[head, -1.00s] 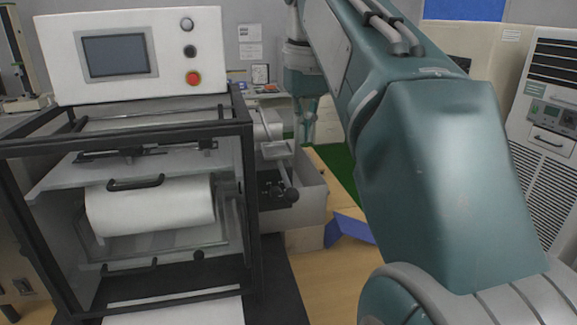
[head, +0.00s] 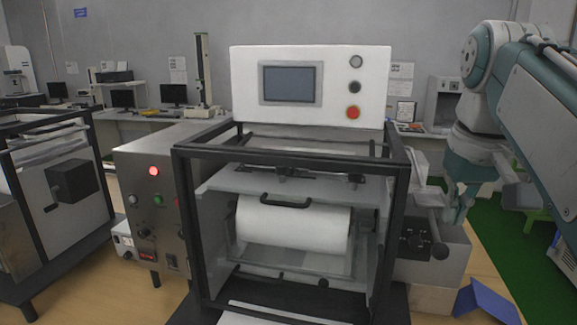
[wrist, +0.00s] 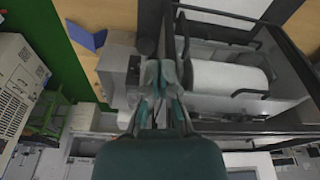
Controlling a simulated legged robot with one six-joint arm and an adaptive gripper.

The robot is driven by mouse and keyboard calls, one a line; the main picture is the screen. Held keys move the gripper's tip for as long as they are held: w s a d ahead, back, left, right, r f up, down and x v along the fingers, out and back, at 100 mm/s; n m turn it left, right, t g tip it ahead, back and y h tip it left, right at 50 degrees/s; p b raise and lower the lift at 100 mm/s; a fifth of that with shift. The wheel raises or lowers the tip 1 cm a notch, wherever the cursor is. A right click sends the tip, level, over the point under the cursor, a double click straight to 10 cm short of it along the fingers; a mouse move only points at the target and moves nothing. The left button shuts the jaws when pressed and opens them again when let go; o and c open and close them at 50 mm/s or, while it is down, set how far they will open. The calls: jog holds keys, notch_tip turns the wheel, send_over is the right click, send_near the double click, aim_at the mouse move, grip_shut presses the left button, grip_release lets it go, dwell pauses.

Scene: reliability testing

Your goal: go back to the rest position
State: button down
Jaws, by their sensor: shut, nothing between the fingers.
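My gripper (head: 458,208) hangs fingers down at the right in the head view, beside the right side of the machine. In the wrist view its fingers (wrist: 160,72) are together and empty. My teal arm is folded at the upper right of the head view. The machine (head: 290,88) has a white panel with a screen and an orange-red button, above a black frame. A white roll (head: 292,226) lies inside it and also shows in the wrist view (wrist: 228,77). I cannot tell the exact gap between my gripper and the machine's side box (head: 432,255).
A metal control box (head: 158,205) with a lit red lamp adjoins the machine's left. Another black-framed machine (head: 60,190) stands at far left. Desks with monitors (head: 173,94) line the back wall. A blue object (head: 488,300) lies at lower right, near green floor (head: 520,265).

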jog(key=s+a+f+t, duration=0.1)
jog(key=s+a+f, duration=0.1)
jog(key=f, duration=0.6)
jog(key=s+a+f+t, duration=0.1)
jog(key=s+a+f, duration=0.2)
jog(key=f, duration=0.4)
jog(key=s+a+f+t, duration=0.1)
jog(key=s+a+f, duration=0.2)
jog(key=f, duration=0.5)
jog(key=shift+s+f+n+t, duration=0.3)
jog(key=shift+s+n, duration=0.05)
jog(key=shift+n, duration=0.05)
